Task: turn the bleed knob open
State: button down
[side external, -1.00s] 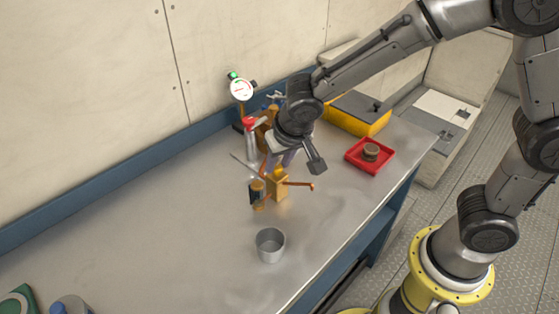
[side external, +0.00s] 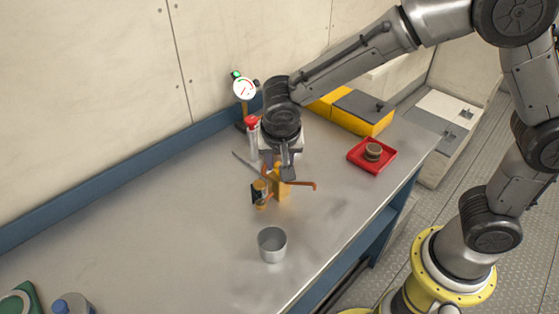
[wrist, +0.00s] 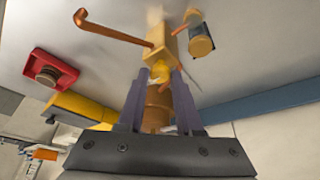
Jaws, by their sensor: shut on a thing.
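The bleed knob (wrist: 160,70) is a small yellow knob on the brass valve block (wrist: 160,48), which stands on the metal bench. The block also shows in the side view (side external: 282,189), with copper pipes and a small amber-and-black cylinder (side external: 260,193) beside it. My gripper (wrist: 159,73) is over the block, its two dark purple fingers on either side of the knob and shut on it. In the side view my wrist hides most of the knob, and which way it is turned cannot be told.
A grey metal cup (side external: 272,243) stands in front of the block. A red tray (side external: 363,165) with a brown round piece lies to the right. A dial gauge (side external: 244,89) and a red-topped cylinder (side external: 253,140) stand behind. A yellow case (side external: 372,122) is at the back right.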

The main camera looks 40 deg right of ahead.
jog(key=c, duration=0.6)
grip_release()
jog(key=v, duration=1.4)
jog(key=shift+f, duration=0.1)
